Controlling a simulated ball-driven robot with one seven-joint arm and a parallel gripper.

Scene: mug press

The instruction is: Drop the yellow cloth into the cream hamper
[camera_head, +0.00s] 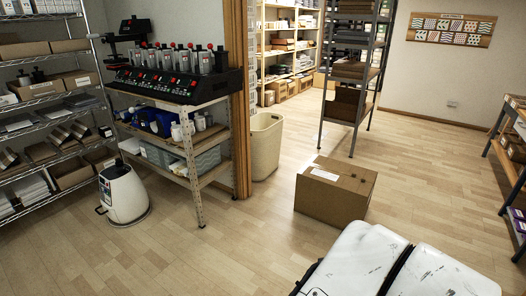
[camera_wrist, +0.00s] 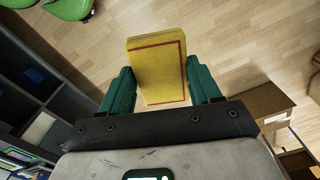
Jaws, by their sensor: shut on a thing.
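The yellow cloth (camera_wrist: 156,65) is a folded, flat block with a thin red border line, seen in the wrist view. My gripper (camera_wrist: 159,72) has a green finger on each side of it and is shut on the cloth, which stands out beyond the fingertips over wood floor. The cream hamper (camera_head: 266,146) is a tall open bin in the head view, standing on the floor at the end of the press bench, beside a wooden post. Its inside is mostly hidden. The cloth and gripper fingers do not show in the head view.
A cardboard box (camera_head: 335,190) sits on the floor right of the hamper. A bench (camera_head: 190,160) carries the mug presses (camera_head: 178,82), with a white canister (camera_head: 124,192) beside it. Grey shelving (camera_head: 352,75) stands behind. Floor (camera_head: 245,225) in front of the hamper is clear.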

